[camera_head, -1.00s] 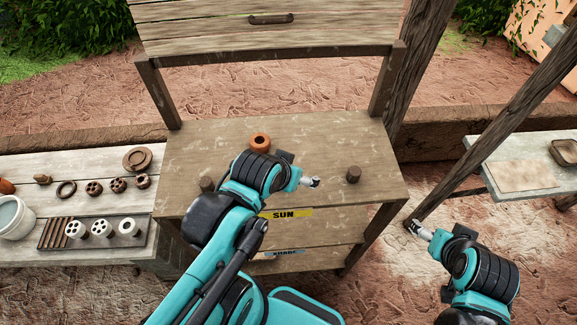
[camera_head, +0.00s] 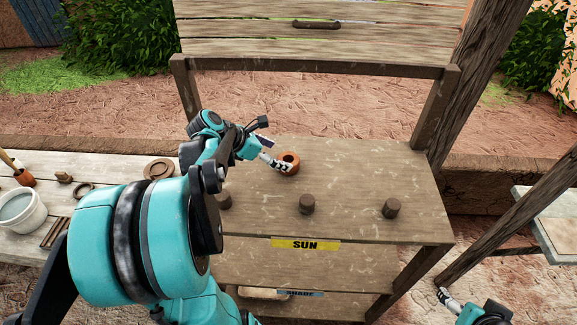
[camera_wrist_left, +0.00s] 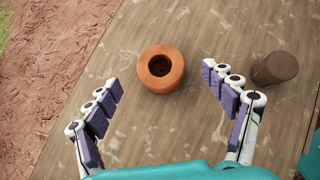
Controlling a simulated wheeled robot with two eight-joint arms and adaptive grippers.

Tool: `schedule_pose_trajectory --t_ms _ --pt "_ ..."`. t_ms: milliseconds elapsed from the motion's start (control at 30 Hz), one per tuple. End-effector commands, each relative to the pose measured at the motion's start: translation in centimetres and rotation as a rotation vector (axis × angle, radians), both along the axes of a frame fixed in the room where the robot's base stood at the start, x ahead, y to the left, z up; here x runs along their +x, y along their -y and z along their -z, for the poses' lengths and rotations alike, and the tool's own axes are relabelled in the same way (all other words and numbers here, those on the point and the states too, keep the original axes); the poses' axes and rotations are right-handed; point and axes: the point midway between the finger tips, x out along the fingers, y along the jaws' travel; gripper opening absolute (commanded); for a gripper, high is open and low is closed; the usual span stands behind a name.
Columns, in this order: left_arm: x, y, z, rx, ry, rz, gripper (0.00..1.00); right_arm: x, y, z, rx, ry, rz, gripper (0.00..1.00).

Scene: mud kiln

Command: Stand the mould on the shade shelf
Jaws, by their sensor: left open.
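An orange-brown round clay piece with a hole in its top, which looks like the mould (camera_head: 288,163), stands on the top board labelled SUN (camera_head: 350,175). It also shows in the left wrist view (camera_wrist_left: 161,68), centred just beyond the fingers. My left gripper (camera_head: 282,166) is open and empty, its fingertips close to the piece; in the wrist view they spread to either side of it, apart from it. The shade shelf (camera_head: 320,268), labelled SHADE on its front edge, lies below the sun board, and its visible part is bare. My right gripper (camera_head: 443,297) is low at right, its fingers too small to judge.
Several dark brown cylinders stand along the front of the sun board, one (camera_head: 307,204) in the middle and one (camera_wrist_left: 275,68) near my left fingers. A white bucket (camera_head: 20,212) stands on the left bench. A wooden post (camera_head: 500,222) slants at right.

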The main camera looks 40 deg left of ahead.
Motion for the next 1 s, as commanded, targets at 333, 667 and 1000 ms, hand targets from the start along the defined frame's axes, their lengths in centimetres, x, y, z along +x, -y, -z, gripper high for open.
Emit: schedule_pose_trajectory --t_ms 333,667,1000 --pt "3.0 1.4 3.8 0.003 0.000 0.003 0.83 0.0 0.0 0.6 0.000 0.000 0.000 0.79" --pt "3.6 1.7 4.4 0.004 0.000 0.002 0.83 0.0 0.0 0.7 0.000 0.000 0.000 0.79" --pt "3.6 1.7 4.4 0.004 0.001 0.002 0.16 0.0 0.0 0.7 0.000 0.000 0.000 0.79"
